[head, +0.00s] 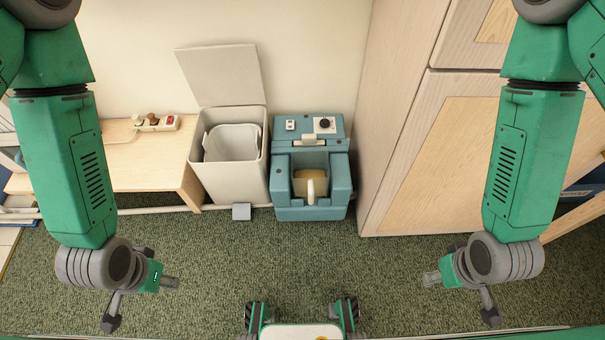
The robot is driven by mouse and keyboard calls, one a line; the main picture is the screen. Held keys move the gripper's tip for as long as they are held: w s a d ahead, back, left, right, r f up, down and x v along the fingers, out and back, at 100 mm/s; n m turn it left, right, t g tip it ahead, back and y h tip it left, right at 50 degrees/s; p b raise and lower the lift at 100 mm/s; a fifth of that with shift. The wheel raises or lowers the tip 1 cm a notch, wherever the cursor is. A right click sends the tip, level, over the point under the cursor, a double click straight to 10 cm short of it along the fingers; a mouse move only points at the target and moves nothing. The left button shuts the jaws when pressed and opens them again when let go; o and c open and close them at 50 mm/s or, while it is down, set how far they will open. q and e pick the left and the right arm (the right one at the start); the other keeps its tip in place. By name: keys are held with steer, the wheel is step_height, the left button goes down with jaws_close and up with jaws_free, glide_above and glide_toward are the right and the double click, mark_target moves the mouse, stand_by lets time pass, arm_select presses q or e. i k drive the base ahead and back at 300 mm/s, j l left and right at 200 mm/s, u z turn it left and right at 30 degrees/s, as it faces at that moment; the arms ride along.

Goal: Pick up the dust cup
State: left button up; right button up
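The dust cup (310,187) is a cream, open-topped cup with an upright handle at its front and tan matter inside. It sits in the front recess of a blue-teal machine (282,204) on the carpet, with walls of the machine on both sides. My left gripper (130,286) is at the lower left, well apart from the cup. Its dark fingers look spread, with nothing between them. My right gripper (472,283) is at the lower right, also apart from the cup, with fingers spread and empty.
A white bin (234,185) with a raised lid and a liner stands left of the machine. A tall wooden cabinet (405,145) stands close on the right. Green carpet (300,260) in front is clear.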

mark_target(310, 166)
steer(key=i+j+z, duration=0.35)
steer(key=j, duration=0.25)
steer(key=i+j+z, duration=0.35)
steer(key=j, duration=0.3)
steer(key=z, duration=1.05)
steer(key=k+l, duration=0.05)
